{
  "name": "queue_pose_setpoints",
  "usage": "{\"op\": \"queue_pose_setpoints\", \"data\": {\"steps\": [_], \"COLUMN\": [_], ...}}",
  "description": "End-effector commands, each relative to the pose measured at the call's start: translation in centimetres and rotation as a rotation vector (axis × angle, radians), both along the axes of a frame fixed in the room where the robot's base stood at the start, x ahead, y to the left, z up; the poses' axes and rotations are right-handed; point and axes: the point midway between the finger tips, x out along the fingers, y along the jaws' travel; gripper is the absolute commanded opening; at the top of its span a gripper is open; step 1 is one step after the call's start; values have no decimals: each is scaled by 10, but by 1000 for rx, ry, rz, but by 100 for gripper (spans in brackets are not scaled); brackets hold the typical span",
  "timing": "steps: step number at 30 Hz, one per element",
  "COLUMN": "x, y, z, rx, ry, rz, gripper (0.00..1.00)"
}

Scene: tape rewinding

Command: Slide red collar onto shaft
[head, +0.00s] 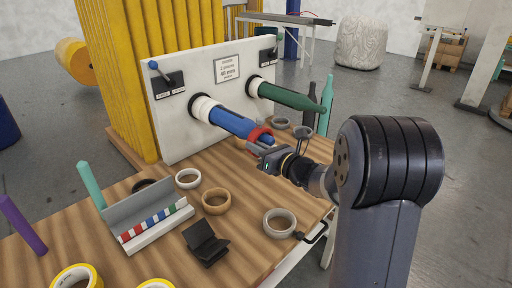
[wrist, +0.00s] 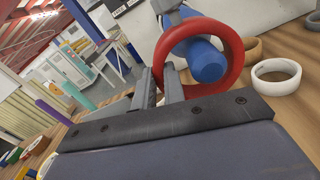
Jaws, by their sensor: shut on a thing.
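The blue shaft (head: 230,121) sticks out from the white upright panel, with a white ring (head: 203,106) at its base. The red collar (head: 259,131) is at the shaft's free end. In the wrist view the red collar (wrist: 236,50) stands on edge, and the blue shaft (wrist: 208,64) shows inside its opening. The collar appears to be around the shaft's tip; how far on is hard to tell. My gripper (head: 260,150) is shut on the collar's near rim; its fingers (wrist: 160,80) also show in the wrist view.
A green shaft (head: 290,96) juts from the panel (head: 180,128) to the right. Several loose rings, including a tan one (head: 216,202) and a grey one (head: 279,223), lie on the wooden table (head: 165,242). A grey tray with coloured pieces (head: 150,220) stands at the front left.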

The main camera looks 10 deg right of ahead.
Motion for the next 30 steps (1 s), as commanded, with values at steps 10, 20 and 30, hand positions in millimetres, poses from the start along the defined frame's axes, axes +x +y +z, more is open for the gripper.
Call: {"op": "queue_pose_setpoints", "data": {"steps": [10, 20, 30], "x": [1, 1, -8], "y": [-2, -2, -11], "z": [-7, -7, -8], "rx": [0, 0, 0], "ry": [-1, -1, 0], "rz": [0, -1, -6], "gripper": [21, 36, 36]}}
